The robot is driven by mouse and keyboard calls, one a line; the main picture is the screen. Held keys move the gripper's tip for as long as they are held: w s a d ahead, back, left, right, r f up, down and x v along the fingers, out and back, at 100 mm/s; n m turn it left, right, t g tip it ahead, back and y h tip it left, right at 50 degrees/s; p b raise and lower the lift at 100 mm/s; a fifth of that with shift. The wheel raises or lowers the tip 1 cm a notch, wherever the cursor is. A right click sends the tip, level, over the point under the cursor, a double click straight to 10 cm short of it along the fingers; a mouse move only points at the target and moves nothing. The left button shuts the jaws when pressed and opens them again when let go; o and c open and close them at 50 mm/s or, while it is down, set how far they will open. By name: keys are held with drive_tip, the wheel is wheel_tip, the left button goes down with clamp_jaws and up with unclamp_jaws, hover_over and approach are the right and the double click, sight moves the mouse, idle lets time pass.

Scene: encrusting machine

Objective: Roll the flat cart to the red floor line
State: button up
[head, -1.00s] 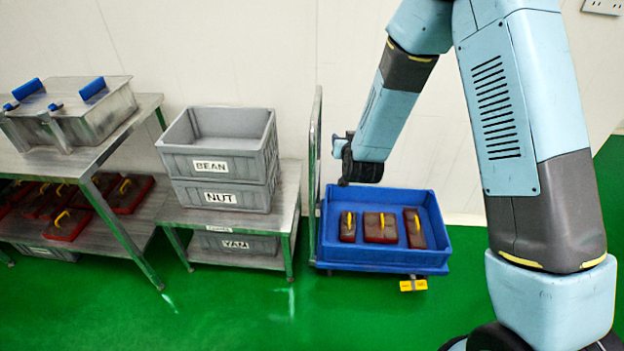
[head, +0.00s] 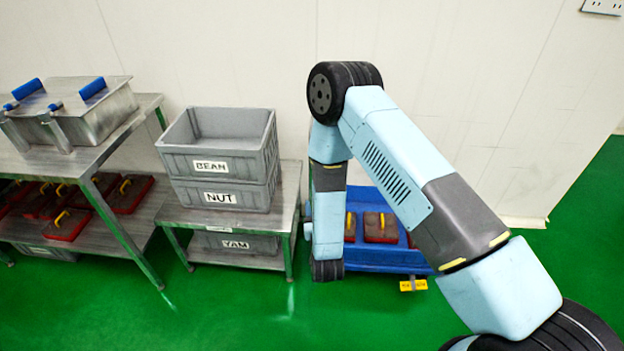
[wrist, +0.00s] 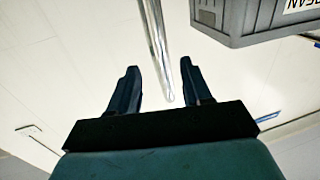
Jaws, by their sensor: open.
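The flat cart carries a blue tray (head: 385,258) with red-brown blocks with yellow handles in it, one largely covered by my arm. A yellow pedal-like part (head: 413,285) of the cart shows at its front. The cart's upright handle is hidden behind my arm in the head view. In the wrist view a shiny metal bar (wrist: 157,35), apparently this handle, runs down between my fingers in the picture. My gripper (wrist: 159,65) is open; I see no contact with the bar and cannot judge its depth. In the head view my gripper is hidden. No red floor line shows.
A low steel table (head: 180,212) with stacked grey crates (head: 222,165) stands left of the cart. A taller steel bench (head: 110,155) stands further left. The white wall (head: 450,60) is behind. Green floor (head: 585,230) is clear at the right.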

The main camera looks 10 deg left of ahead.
drive_tip(key=x, duration=1.3)
drive_tip(key=shift+w, duration=0.4)
drive_tip(key=shift+a, duration=0.1)
drive_tip(key=shift+c, duration=0.4)
clamp_jaws()
